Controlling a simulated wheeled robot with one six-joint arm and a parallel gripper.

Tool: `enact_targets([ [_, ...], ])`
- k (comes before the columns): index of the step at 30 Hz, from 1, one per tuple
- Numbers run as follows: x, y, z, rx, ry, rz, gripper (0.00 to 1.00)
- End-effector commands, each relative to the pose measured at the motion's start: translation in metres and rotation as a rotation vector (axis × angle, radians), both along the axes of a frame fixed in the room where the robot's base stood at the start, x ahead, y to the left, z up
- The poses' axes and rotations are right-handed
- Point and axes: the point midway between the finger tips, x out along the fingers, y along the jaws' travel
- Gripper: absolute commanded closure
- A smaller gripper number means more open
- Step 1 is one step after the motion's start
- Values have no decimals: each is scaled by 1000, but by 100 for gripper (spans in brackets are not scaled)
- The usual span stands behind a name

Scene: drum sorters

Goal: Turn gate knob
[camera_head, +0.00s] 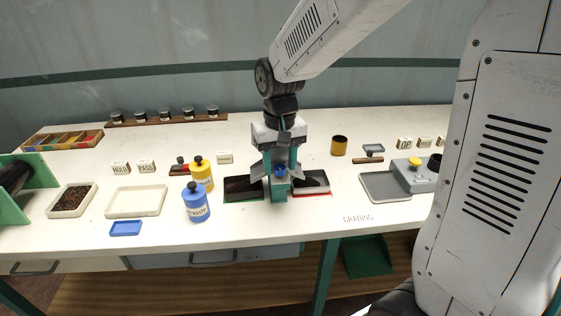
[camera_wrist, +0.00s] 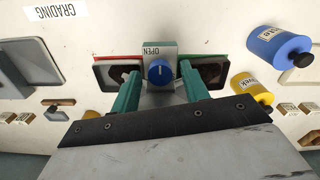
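The gate knob (camera_wrist: 159,71) is a round blue knob with a white mark. It sits on a grey plate (camera_wrist: 148,48) labelled OPEN, and the mark points roughly toward that label in the wrist view. In the head view the knob (camera_head: 280,170) shows between the fingers at the bench's middle. My gripper (camera_wrist: 158,84) is open, with one teal finger on each side of the knob and a visible gap to it. A dark tray with a red edge (camera_head: 310,183) and one with a green edge (camera_head: 243,187) lie on either side.
A blue bottle (camera_head: 196,203) and a yellow bottle (camera_head: 201,175) stand close to the left of my gripper. A cream tray (camera_head: 135,201) lies farther left. A grey tray (camera_head: 386,186) and a grey box with a yellow button (camera_head: 414,174) are at the right.

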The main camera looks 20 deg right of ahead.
Motion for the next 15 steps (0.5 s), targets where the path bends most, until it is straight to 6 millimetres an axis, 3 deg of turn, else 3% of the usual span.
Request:
enact_targets([
  [10,0,0,4,0,-2,-1,51],
  [15,1,0,27,0,-5,-1,51],
])
